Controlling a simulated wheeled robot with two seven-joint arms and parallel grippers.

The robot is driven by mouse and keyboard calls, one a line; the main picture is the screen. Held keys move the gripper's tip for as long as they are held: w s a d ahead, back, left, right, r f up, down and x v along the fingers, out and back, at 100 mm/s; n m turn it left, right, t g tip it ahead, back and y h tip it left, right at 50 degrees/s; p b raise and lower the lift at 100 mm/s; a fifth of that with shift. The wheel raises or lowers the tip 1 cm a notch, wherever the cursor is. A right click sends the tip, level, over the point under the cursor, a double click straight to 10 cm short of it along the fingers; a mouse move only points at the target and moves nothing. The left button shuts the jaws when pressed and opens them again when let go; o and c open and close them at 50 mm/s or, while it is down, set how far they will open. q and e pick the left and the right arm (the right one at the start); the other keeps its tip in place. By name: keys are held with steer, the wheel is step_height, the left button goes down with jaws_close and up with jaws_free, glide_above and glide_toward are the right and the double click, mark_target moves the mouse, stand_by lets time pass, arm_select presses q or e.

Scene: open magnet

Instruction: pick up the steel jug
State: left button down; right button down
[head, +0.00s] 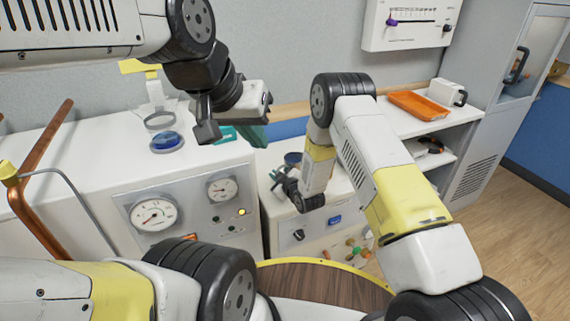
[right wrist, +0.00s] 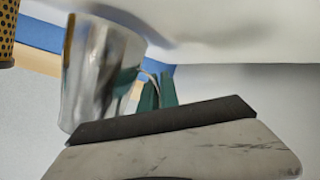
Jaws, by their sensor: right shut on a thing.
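The steel jug (right wrist: 100,75) shows in the right wrist view as a shiny, slightly tilted metal vessel with a thin handle at its right. My right gripper (right wrist: 158,91) has its green fingers together at this handle and is shut on it. A dark edge and pale part of my gripper fill the lower picture. In the head view my right gripper (head: 277,180) is low over the white cabinet, partly hidden by its own arm. I cannot make out the jug clearly there. My left gripper (head: 238,131) is high over the counter, its jaws apart and empty.
A white counter (head: 75,165) with gauges stands at left, holding a blue round object (head: 166,141). Copper pipes (head: 38,225) rise at far left. An orange tray (head: 418,104) and a white container (head: 447,92) sit on the right shelf. Wooden floor is clear at right.

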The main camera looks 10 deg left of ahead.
step_height(320, 180, up, 2)
steer(key=shift+r, duration=0.25)
steer(key=shift+s, duration=0.25)
steer(key=s+d, duration=0.2)
steer(key=s, duration=0.5)
steer(key=s+d+r, duration=0.1)
steer(key=s+d, duration=0.1)
steer(key=s, duration=0.6)
steer(key=shift+r, duration=0.25)
steer(key=shift+w+d, duration=0.1)
stand_by(2.4)
